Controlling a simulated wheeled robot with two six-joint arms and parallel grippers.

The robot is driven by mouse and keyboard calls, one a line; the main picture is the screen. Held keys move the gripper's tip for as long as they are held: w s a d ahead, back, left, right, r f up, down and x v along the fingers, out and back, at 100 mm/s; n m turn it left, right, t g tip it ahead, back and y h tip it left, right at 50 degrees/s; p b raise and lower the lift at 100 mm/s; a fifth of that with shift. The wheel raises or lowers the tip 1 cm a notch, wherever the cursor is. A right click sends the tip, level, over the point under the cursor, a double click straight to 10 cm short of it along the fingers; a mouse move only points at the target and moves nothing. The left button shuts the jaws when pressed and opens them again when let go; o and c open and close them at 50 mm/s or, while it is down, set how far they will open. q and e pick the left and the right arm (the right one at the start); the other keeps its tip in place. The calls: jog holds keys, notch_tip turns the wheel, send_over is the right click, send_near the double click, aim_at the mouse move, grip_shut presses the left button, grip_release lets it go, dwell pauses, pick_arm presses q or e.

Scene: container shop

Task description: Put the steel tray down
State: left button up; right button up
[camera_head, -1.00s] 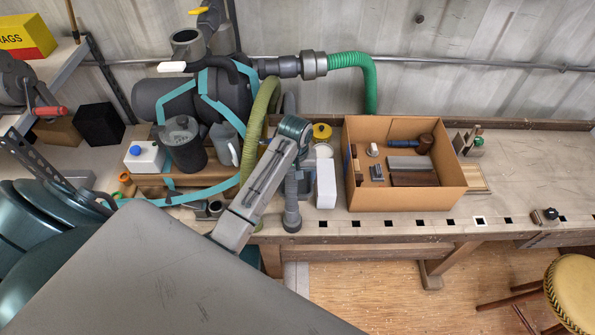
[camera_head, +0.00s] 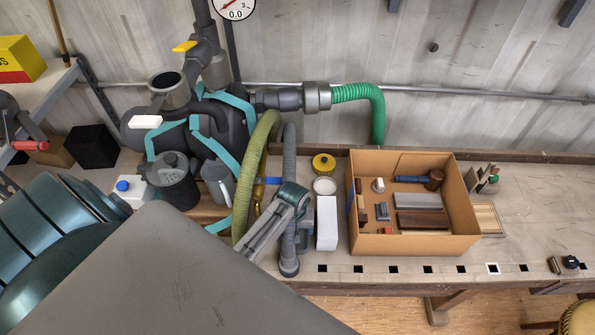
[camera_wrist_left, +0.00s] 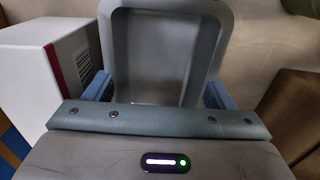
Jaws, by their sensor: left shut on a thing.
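The steel tray (camera_wrist_left: 165,50) shows in the left wrist view as a grey, shallow tray with a raised rim and rounded corners. It is straight in front of my left gripper (camera_wrist_left: 157,93), whose blue fingers show at either side of its near end. The gripper is shut on the tray; the grip itself is partly hidden by the gripper body. I cannot make out the tray in the head view, where large grey and teal parts of my body cover the lower left. Whether the tray touches a surface is not clear. My right gripper is not in view.
The wrist view shows a white red-striped carton (camera_wrist_left: 30,75) left of the tray.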

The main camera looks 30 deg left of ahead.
pick_arm(q)
jog(key=shift+w+a+f, duration=0.1)
jog(key=shift+w+f, duration=0.1)
jog(key=shift+w, duration=0.25)
jog(key=o, duration=1)
jog(key=shift+c, duration=0.2)
jog(key=shift+s+r, duration=0.2)
jog(key=shift+s, duration=0.25)
jog(key=shift+w+r, duration=0.1)
jog(key=shift+r, duration=0.05)
jog(key=shift+w+r, duration=0.15)
jog(key=shift+r, duration=0.15)
notch_tip(320, 180, up, 11)
jog(key=b, duration=0.3)
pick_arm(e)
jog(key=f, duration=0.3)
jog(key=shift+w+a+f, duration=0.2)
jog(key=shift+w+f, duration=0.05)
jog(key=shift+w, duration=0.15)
